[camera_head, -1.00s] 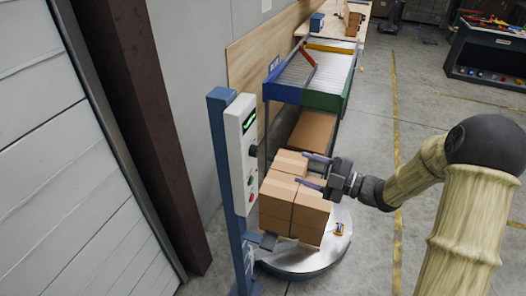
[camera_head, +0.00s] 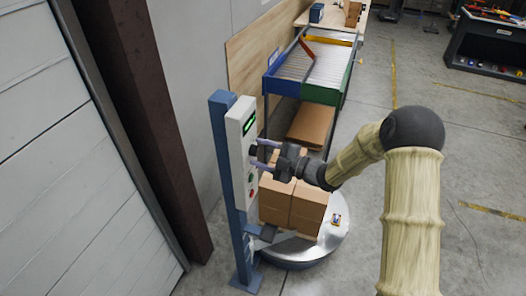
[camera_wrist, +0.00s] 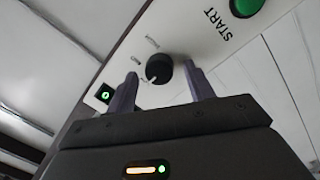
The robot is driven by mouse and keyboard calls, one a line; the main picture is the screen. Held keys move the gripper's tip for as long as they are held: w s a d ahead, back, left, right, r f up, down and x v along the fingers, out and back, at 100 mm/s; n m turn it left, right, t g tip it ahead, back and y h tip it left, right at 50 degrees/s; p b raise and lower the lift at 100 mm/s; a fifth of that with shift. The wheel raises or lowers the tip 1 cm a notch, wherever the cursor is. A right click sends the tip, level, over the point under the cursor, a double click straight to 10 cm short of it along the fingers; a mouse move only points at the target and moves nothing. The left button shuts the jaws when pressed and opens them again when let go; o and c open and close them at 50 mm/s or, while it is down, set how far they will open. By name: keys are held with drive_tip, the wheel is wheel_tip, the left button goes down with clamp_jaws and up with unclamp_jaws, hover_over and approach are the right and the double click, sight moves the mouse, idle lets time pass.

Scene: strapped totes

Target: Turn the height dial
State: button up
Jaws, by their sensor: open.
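The control panel (camera_head: 237,140) is a pale box on a blue post, with a green-lit display near its top. A black round dial (camera_wrist: 159,69) shows in the wrist view on the panel face, between and just beyond my fingertips. In the head view the dial is hard to make out behind my gripper (camera_head: 256,153). My gripper is open, its two purple fingers (camera_wrist: 160,83) on either side of the dial. I cannot tell whether they touch it. A green START button (camera_wrist: 245,6) sits at the upper right of the wrist view.
Stacked cartons (camera_head: 291,203) stand on a round metal turntable (camera_head: 330,245) below my gripper. A roller conveyor (camera_head: 312,68) with blue and green sides lies behind. A dark red column (camera_head: 148,130) stands left of the post. The floor to the right is open.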

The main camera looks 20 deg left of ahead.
drive_tip(key=c, duration=1)
drive_tip(key=shift+m, duration=0.4)
drive_tip(key=m, duration=0.4)
drive_tip(key=shift+w+d+h+b, duration=0.1)
drive_tip(key=shift+h+b, duration=0.2)
drive_tip(key=m+p, duration=0.1)
drive_tip(key=m, duration=0.3)
drive_tip(key=shift+r+g+p, duration=0.2)
drive_tip(key=shift+g+p, duration=0.1)
drive_tip(key=shift+g, duration=0.1)
drive_tip(key=m+g+p, duration=0.1)
drive_tip(key=m+p, duration=0.3)
drive_tip(key=m, duration=0.3)
drive_tip(key=shift+w, duration=0.15)
drive_tip(key=m+p, duration=0.1)
drive_tip(key=m, duration=0.2)
drive_tip(key=shift+w+g+p, duration=0.1)
drive_tip(key=shift+g+p, duration=0.2)
drive_tip(key=shift+f+m+p, duration=0.1)
drive_tip(key=shift+m+p, duration=0.45)
drive_tip(key=shift+m, duration=1.15)
